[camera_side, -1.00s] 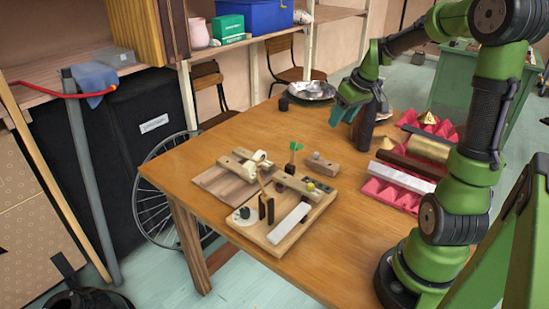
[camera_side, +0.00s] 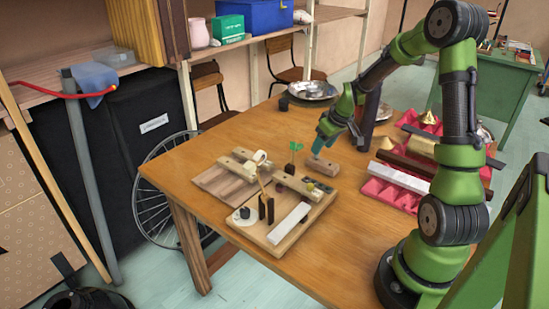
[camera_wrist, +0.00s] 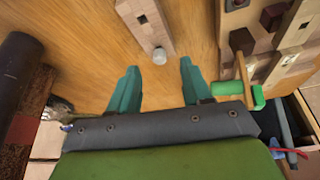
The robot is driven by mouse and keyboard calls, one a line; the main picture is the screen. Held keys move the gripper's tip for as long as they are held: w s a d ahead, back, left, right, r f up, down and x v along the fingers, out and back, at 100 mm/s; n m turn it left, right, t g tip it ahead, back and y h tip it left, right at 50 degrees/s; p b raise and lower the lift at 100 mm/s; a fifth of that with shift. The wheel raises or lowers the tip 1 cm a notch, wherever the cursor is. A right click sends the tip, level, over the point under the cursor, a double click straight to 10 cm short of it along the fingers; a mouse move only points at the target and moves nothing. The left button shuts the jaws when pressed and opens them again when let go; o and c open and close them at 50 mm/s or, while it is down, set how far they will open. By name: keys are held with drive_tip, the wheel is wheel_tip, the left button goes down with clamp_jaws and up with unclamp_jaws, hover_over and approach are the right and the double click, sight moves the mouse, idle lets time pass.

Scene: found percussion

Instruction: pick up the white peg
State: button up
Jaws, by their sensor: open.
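A small pale round piece, which looks like the white peg (camera_wrist: 159,56), shows in the wrist view at the near end of a wooden block (camera_wrist: 146,22). The block has a dark square hole in its top. My gripper (camera_wrist: 158,70) is open, its two teal fingers apart with the pale peg in the gap between their tips in the picture. I cannot tell how high the fingers are above it. In the side view my gripper (camera_side: 321,146) hangs just above the wooden block (camera_side: 322,166), tilted down to the left. The peg is hard to make out there.
A wooden board (camera_side: 275,239) with blocks and a white bar (camera_side: 289,222) lies left of the block.

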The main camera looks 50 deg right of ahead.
sight(316, 159)
drive_tip(key=shift+x, duration=2)
drive_tip(key=shift+w+r, duration=0.1)
clamp_jaws()
